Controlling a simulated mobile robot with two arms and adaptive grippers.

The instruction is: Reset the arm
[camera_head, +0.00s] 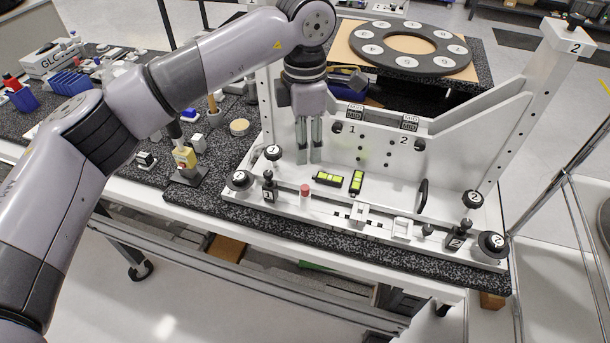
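My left arm (235,58) comes in from the left, arches over the bench and bends down at the wrist. My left gripper (309,155) points straight down in front of the upright panel of the white mirror fixture (385,150), near the label "1". Its two fingers look parallel, with a narrow gap between them. Nothing shows between them, but the viewing angle hides how far apart they are. The fingertips are near the fixture's base, and I cannot tell whether they touch it. My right gripper is out of view.
Two green-yellow levels (356,181) (326,179) and a red-topped pin (305,192) are on the fixture base. Black knobs (490,243) stand along it. A yellow button box (185,158) stands left. A numbered black ring (411,66) lies behind. Open floor (190,285) shows in front.

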